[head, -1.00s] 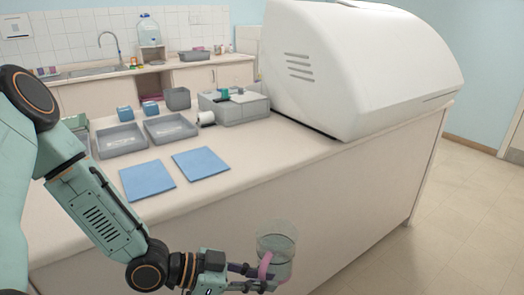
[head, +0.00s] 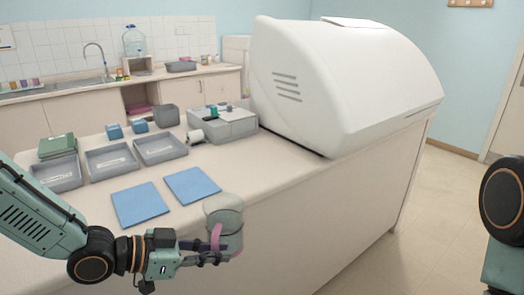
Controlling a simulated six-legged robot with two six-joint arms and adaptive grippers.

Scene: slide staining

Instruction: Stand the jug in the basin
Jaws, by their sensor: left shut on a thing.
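The clear jug (head: 228,218) with a pink handle is in the lower middle of the head view, upright or nearly so, in front of the near counter's edge. My left gripper (head: 214,252) is shut on it at the pink handle, coming from the left. The fingers hide part of the handle and lower jug. A shallow grey basin (head: 181,67) stands on the far counter, well away from the jug. A sink (head: 52,88) with a tap is at the far left. Part of my right arm shows at the right edge; its gripper is out of view.
The near counter (head: 262,178) holds two blue mats (head: 140,204), several grey trays (head: 112,158), a grey box (head: 222,124) and a large white machine (head: 335,85). A big water bottle (head: 135,41) stands on the far counter. Open floor (head: 440,200) lies to the right.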

